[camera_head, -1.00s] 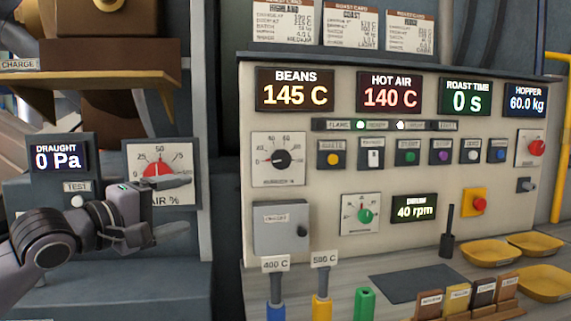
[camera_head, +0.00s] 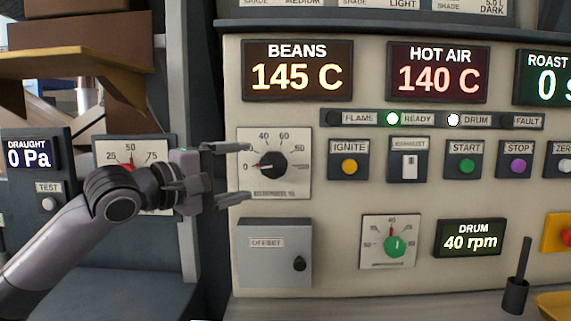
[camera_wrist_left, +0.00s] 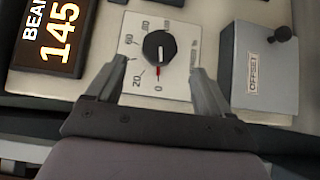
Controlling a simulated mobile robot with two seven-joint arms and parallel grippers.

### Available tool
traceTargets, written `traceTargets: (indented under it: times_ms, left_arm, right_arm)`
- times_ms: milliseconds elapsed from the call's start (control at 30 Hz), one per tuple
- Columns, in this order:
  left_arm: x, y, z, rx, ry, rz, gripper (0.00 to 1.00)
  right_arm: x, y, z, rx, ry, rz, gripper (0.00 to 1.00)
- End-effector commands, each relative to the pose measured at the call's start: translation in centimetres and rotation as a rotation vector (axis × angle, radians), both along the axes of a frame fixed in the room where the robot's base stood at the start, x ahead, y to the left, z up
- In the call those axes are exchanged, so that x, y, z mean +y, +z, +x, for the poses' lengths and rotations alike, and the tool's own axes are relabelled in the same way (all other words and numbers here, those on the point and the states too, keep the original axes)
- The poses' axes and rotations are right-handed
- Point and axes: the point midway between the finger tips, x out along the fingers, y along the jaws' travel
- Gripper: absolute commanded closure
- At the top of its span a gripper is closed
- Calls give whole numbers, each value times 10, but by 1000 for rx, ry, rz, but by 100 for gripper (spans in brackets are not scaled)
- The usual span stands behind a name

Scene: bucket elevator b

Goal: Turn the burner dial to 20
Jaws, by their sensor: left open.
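The burner dial (camera_head: 267,165) is a black knob on a white scale plate under the BEANS display. Its red pointer is at 0 in the head view. In the left wrist view the dial (camera_wrist_left: 159,47) sits ahead of the fingers, with the red pointer at 0 and the 20 mark beside it. My left gripper (camera_head: 240,172) is open and empty in front of the plate's left side, its fingers pointing toward the panel. In the left wrist view the open fingers (camera_wrist_left: 160,80) lie on either side of the plate, apart from the knob. My right gripper is not in view.
The grey OFFSET box (camera_head: 275,252) protrudes just below the dial. The IGNITE button (camera_head: 349,166) is to the right and the green drum dial (camera_head: 395,246) is lower right. The air dial plate (camera_head: 130,150) is behind my left arm.

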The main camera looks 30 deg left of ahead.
Motion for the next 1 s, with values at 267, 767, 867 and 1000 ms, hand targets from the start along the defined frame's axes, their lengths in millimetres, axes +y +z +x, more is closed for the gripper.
traceTargets:
  times_ms: [267, 767, 867, 1000]
  left_arm:
    - [-6, 3, 17, -2, -1, -4, 19]
    - [-23, 1, 67, -1, 0, 1, 19]
    - [-24, 0, 68, -1, 0, 1, 19]
    - [-24, 0, 68, -1, 0, 1, 19]
  right_arm:
    - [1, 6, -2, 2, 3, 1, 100]
    - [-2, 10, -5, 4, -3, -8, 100]
    - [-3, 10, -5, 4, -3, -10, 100]
    - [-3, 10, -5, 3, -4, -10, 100]
